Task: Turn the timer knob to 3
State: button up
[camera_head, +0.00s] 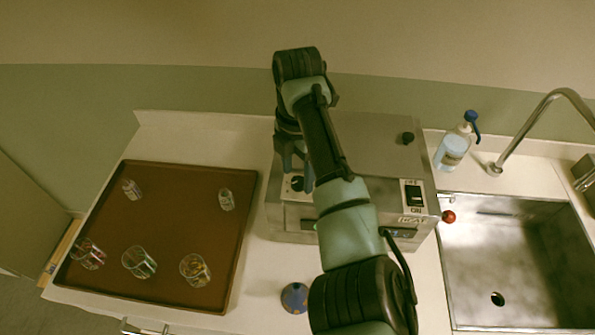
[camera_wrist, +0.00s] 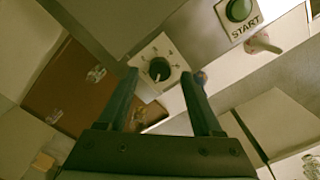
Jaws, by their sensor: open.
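The timer knob (camera_wrist: 159,69) is a small black dial on a white square plate (camera_wrist: 171,47) with marks around it. A pale mark shows on the knob's lower side in the wrist view; the numbers are too small to read. In the head view the knob (camera_head: 297,184) is on the left part of the grey metal machine's (camera_head: 370,135) front. My gripper (camera_wrist: 159,75) is open, its two fingers on either side of the knob in the wrist view. In the head view my gripper (camera_head: 299,175) is right at the knob; I cannot tell if it touches.
A brown tray (camera_head: 170,215) with several small glass jars lies left. A sink (camera_head: 520,260), faucet (camera_head: 535,115) and soap bottle (camera_head: 453,150) are right. A blue-topped object (camera_head: 295,296) stands in front.

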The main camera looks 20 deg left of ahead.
jog(key=shift+f, duration=0.75)
grip_shut()
